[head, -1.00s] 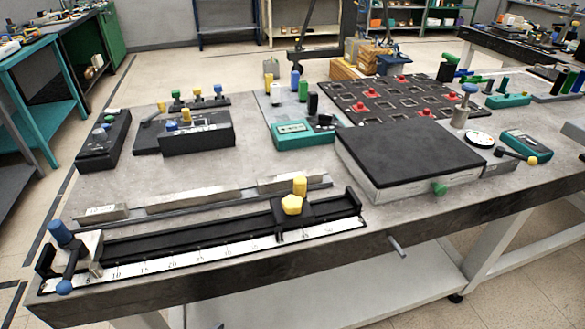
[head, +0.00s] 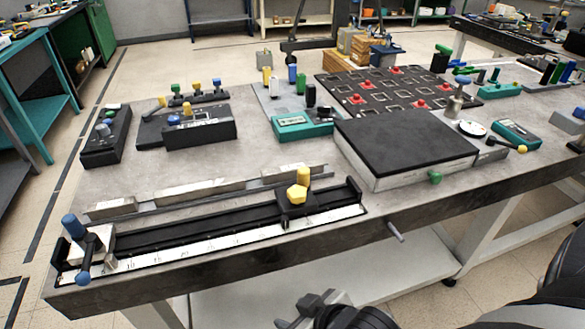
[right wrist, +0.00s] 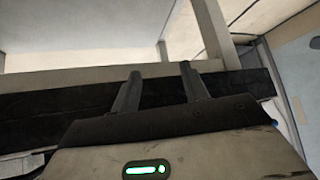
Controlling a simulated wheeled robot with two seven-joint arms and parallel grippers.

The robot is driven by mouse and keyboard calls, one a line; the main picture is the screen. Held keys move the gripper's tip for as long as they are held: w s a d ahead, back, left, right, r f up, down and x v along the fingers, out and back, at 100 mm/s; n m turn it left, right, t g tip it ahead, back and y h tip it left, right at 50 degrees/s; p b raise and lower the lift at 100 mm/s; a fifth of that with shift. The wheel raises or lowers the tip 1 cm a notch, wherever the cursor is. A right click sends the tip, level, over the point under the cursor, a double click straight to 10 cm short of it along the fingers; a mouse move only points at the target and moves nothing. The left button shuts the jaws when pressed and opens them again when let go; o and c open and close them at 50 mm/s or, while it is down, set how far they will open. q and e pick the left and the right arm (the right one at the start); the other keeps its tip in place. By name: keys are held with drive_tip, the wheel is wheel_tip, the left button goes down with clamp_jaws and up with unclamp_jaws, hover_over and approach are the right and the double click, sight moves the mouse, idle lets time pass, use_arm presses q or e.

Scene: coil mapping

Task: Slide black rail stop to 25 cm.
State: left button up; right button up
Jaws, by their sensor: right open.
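The black rail stop (head: 296,206), with a yellow knob and a yellow upright handle, sits on the black rail (head: 200,233) at the front of the bench, towards the rail's right end. A white scale strip (head: 190,250) with numbers runs along the rail's front; the number at the stop is too small to read. My right gripper (head: 318,308) is at the bottom edge of the head view, below and in front of the bench, apart from the stop. In the right wrist view its two fingers (right wrist: 157,85) are apart and empty. My left gripper is not in view.
A blue-handled clamp block (head: 90,245) stands at the rail's left end. Metal bars (head: 200,188) lie behind the rail. A black-topped box (head: 405,150) stands to the right. A small crank rod (head: 395,232) sticks out of the bench front.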

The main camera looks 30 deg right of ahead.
drive_tip(key=w+d+r+t+h+p, duration=0.1)
drive_tip(key=w+r+t, duration=0.3)
drive_tip(key=w+r, duration=0.6)
drive_tip(key=w+d+r+t+p, duration=0.15)
drive_tip(key=w+r+t, duration=0.45)
drive_tip(key=r, duration=0.8)
drive_tip(key=w+a+r+n+t+y, duration=0.2)
drive_tip(key=w+a+r+n+y, duration=0.1)
drive_tip(key=a+r+n+y, duration=0.75)
drive_tip(key=s+a+r+n+g+y, duration=0.3)
drive_tip(key=a+n+g+y, duration=0.3)
drive_tip(key=n+g+y, duration=0.45)
drive_tip(key=g+h, duration=1)
drive_tip(key=h, duration=1.2)
approach(304, 170)
drive_tip(key=shift+n, duration=0.4)
wheel_tip(304, 170, down, 11)
drive_tip(key=shift+s+f+p, duration=0.1)
drive_tip(key=shift+f+p, duration=0.05)
drive_tip(key=shift+p, duration=0.25)
